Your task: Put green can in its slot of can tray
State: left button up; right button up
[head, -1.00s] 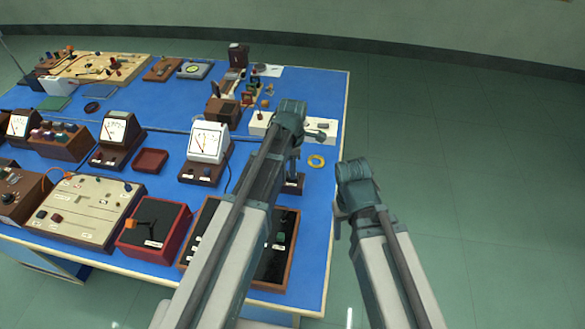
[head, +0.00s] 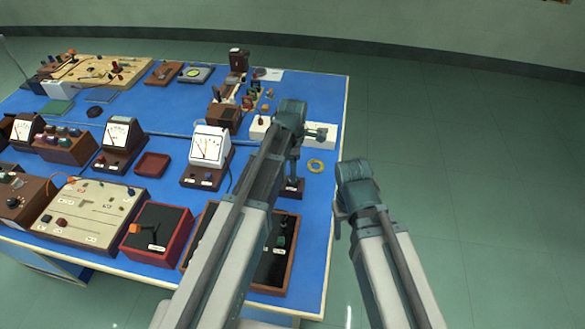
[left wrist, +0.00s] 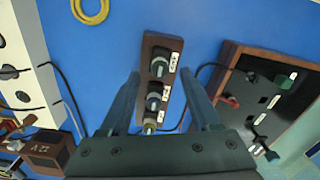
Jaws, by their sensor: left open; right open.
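My left gripper (head: 294,160) is open above the right side of the blue bench. In the left wrist view its two fingers (left wrist: 165,85) stand apart, with a narrow brown block (left wrist: 176,48) behind and between them. The block carries several dark, grey-topped round parts and white labels. It shows partly behind the gripper in the head view (head: 291,188). I cannot clearly make out the green can. A brown rack with several coloured cylinders (head: 62,150) stands at the left; I cannot tell whether it is the can tray. My right gripper (head: 340,222) is open off the bench's right edge.
A brown-framed black panel (left wrist: 240,62) lies right of the block in the left wrist view. A yellow ring (head: 315,165) lies near the bench's right edge. A white strip (head: 257,130), a white meter (head: 209,148) and a red-sided box (head: 155,235) are nearby. Floor lies right of the bench.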

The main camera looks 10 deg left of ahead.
pick_arm(q)
notch_tip(320, 180, up, 11)
jog(key=p, duration=1)
jog(key=shift+r, duration=0.2)
jog(key=s+d+f+m+b, duration=0.1)
jog(key=s+d+m, duration=0.2)
jog(key=s+m, duration=0.6)
jog(key=s+d+f+m+y+b, duration=0.1)
jog(key=s+d+f+m+b, duration=0.1)
jog(key=s+m, duration=0.7)
jog(key=shift+s+d+f+m, duration=0.3)
jog(key=shift+d+m, duration=0.5)
jog(key=shift+m, duration=2.6)
